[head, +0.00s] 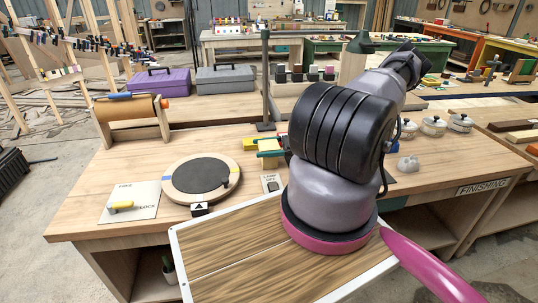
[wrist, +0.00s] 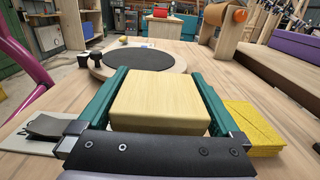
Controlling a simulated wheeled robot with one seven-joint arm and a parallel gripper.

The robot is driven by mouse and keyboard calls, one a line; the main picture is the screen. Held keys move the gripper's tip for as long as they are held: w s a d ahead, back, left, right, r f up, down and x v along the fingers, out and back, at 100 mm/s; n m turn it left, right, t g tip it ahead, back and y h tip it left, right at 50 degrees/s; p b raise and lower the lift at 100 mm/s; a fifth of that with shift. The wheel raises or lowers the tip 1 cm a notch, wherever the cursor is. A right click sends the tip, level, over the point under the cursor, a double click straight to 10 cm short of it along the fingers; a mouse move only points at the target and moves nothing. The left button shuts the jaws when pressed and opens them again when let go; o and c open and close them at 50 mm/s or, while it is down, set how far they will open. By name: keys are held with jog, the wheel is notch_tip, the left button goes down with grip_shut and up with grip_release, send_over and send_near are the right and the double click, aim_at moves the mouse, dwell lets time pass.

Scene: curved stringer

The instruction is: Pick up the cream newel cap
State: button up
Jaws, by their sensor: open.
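The cream newel cap (wrist: 158,103) is a pale, squared block with rounded edges. In the wrist view it sits between the two teal fingers of my gripper (wrist: 160,90), one finger along each side. The fingers are open; I cannot tell if either touches the block.
A yellow stack (wrist: 252,125) lies just right of the right finger. A round turntable with a dark pad (head: 201,176) stands left on the bench, near a small card (head: 271,184). A paper roll (head: 131,110) stands at the back left. White lidded pots (head: 433,126) stand right of my arm.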

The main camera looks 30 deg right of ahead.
jog(key=shift+w+a, duration=0.1)
jog(key=shift+a, duration=0.25)
jog(key=c, duration=1.2)
